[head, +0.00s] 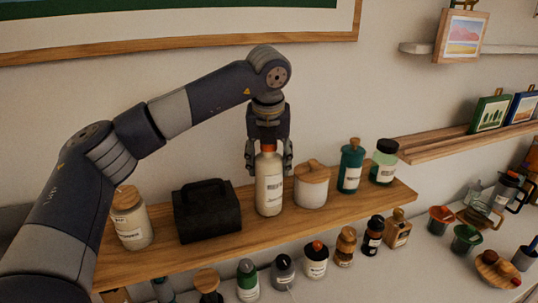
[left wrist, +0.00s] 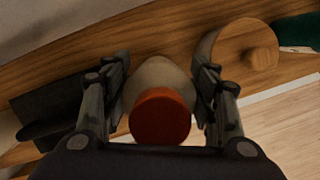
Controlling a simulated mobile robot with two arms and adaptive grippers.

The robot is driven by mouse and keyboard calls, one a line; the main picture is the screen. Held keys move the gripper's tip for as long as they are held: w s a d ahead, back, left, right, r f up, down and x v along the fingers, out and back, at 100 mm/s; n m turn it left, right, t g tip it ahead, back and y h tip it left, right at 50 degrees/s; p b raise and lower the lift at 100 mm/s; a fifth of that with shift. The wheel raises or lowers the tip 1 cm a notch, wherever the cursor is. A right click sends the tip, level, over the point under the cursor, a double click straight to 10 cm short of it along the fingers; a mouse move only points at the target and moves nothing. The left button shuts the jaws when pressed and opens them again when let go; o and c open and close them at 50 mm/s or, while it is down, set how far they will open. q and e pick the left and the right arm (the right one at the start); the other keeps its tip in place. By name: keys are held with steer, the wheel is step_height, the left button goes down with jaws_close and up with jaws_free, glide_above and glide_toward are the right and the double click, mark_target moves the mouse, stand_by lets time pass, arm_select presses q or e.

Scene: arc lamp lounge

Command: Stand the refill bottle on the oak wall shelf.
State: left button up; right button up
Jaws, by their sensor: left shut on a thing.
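The refill bottle (head: 269,187) is cream-coloured with a printed label and an orange-red cap. It stands upright at the oak wall shelf (head: 170,255), between a black case and a white jar; its base looks to be at the shelf top, though I cannot tell if it bears on it. My left gripper (head: 269,160) points down from above, shut on the bottle's upper part. In the left wrist view the red cap (left wrist: 160,116) sits between the two fingers. My right gripper is not in view.
Several small bottles stand on the surface below. Another wooden ledge (head: 440,146) is at right.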

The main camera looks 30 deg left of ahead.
arm_select(q)
steer(key=shift+d, duration=0.1)
steer(key=shift+d+f+b, duration=0.1)
steer(key=shift+f+b, duration=0.05)
steer(key=shift+b, duration=0.15)
steer(key=o, duration=1.7)
